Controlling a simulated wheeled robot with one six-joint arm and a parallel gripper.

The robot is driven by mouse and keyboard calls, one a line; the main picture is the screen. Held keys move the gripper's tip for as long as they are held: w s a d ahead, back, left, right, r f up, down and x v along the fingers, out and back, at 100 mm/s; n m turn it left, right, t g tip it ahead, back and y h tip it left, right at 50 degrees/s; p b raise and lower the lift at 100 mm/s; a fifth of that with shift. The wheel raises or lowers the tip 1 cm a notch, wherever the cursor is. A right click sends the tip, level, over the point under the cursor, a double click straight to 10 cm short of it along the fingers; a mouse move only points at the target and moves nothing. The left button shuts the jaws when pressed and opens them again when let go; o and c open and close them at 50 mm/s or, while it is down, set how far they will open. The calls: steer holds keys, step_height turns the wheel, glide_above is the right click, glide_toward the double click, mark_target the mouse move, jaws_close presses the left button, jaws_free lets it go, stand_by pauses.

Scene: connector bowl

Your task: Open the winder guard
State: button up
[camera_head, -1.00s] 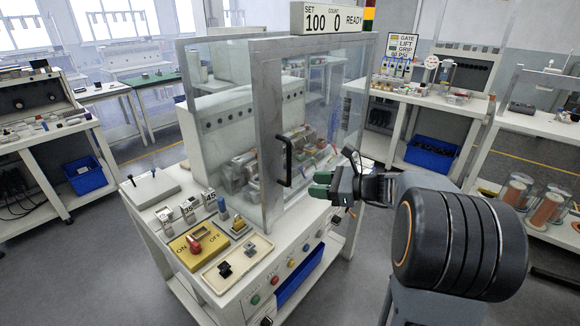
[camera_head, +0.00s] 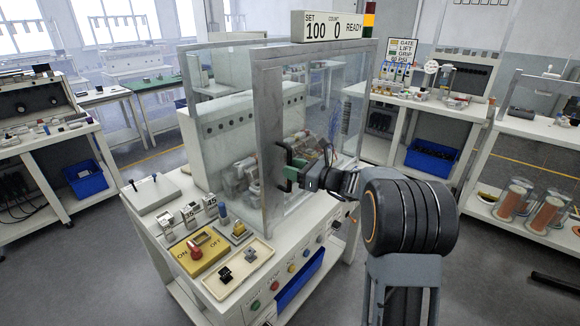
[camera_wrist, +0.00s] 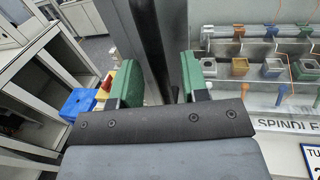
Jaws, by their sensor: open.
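The winder guard (camera_head: 262,150) is a clear panel with a grey metal frame on the winder bench, and it looks closed. Its dark vertical handle (camera_head: 281,168) stands on the front frame post. My gripper (camera_head: 291,168) is at the handle, with its green-padded fingers apart. In the wrist view the dark handle bar (camera_wrist: 150,50) runs between the two green fingertips of my gripper (camera_wrist: 155,78), with visible room on the right side. I cannot tell whether the left finger touches it. Behind the clear panel are the winder parts, partly blurred.
A yellow ON/OFF panel with a red switch (camera_head: 195,248) and a tray (camera_head: 238,266) sit on the bench front. A counter sign (camera_head: 333,25) reading READY stands above the guard. Side benches (camera_head: 430,100) stand behind, with open floor between.

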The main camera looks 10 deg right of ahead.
steer(key=shift+w+a, duration=0.5)
steer(key=shift+a, duration=0.05)
steer(key=shift+c, duration=0.5)
jaws_close()
